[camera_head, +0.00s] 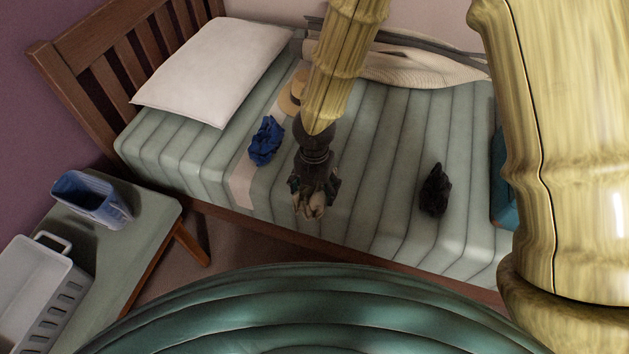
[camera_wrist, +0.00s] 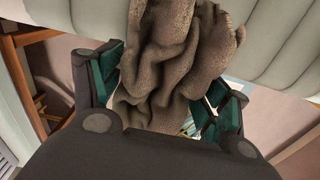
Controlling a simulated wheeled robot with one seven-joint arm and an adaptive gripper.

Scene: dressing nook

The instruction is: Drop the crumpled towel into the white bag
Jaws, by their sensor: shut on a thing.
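My gripper (camera_head: 313,186) hangs in front of the middle of the bed's near edge, pointing down. It is shut on the crumpled towel (camera_head: 312,208), a tan-brown bunched cloth. In the wrist view the towel (camera_wrist: 160,60) fills the space between the dark, green-padded fingers of my gripper (camera_wrist: 163,88). A cream-white, soft, bag-like thing (camera_head: 405,68) with grey straps lies at the far side of the bed, partly hidden by my arm; I take it for the white bag. I cannot see its opening clearly.
On the striped bed (camera_head: 370,150) lie a blue cloth (camera_head: 264,141), a black cloth (camera_head: 435,190), a straw hat (camera_head: 292,93) and a white pillow (camera_head: 212,70). A side table (camera_head: 150,215) at left holds a blue bin (camera_head: 88,198) and a pale slotted basket (camera_head: 38,290).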

